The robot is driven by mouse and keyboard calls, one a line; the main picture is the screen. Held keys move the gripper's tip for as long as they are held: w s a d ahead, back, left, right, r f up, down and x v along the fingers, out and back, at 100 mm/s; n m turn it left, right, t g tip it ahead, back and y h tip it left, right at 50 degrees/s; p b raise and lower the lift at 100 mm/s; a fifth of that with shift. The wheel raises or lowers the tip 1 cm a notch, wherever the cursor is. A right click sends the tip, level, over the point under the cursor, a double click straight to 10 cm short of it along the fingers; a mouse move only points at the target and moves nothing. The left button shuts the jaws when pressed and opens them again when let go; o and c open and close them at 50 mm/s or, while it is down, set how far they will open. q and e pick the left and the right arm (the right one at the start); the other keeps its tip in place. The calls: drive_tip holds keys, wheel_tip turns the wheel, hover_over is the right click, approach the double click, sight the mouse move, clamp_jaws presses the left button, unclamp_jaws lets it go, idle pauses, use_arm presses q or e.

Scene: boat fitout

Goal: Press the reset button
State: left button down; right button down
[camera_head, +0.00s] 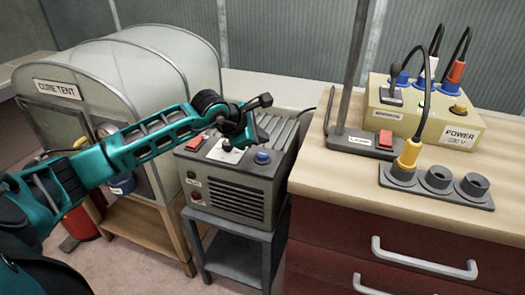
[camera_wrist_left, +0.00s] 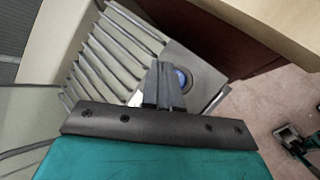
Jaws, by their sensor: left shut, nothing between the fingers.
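I cannot read a label marking either as the reset button. My left gripper (camera_head: 246,134) is over the box top, angled down. In the left wrist view its shut, empty fingers (camera_wrist_left: 163,82) point at the panel close beside the blue button (camera_wrist_left: 183,78) and hide part of its edge. Whether they touch anything is unclear.
A cure tent (camera_head: 135,75) stands left, behind my arm. The bench (camera_head: 480,190) at right holds a yellow power box (camera_head: 440,112) with cables, a socket strip (camera_head: 425,195) and a stand with a red switch (camera_head: 385,138). Drawer handles (camera_head: 424,258) stick out below.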

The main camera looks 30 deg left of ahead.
sight(260, 156)
use_arm(q)
drive_tip(key=shift+r+p, duration=0.65)
drive_tip(key=shift+r, duration=0.9)
drive_tip(key=shift+f, duration=0.1)
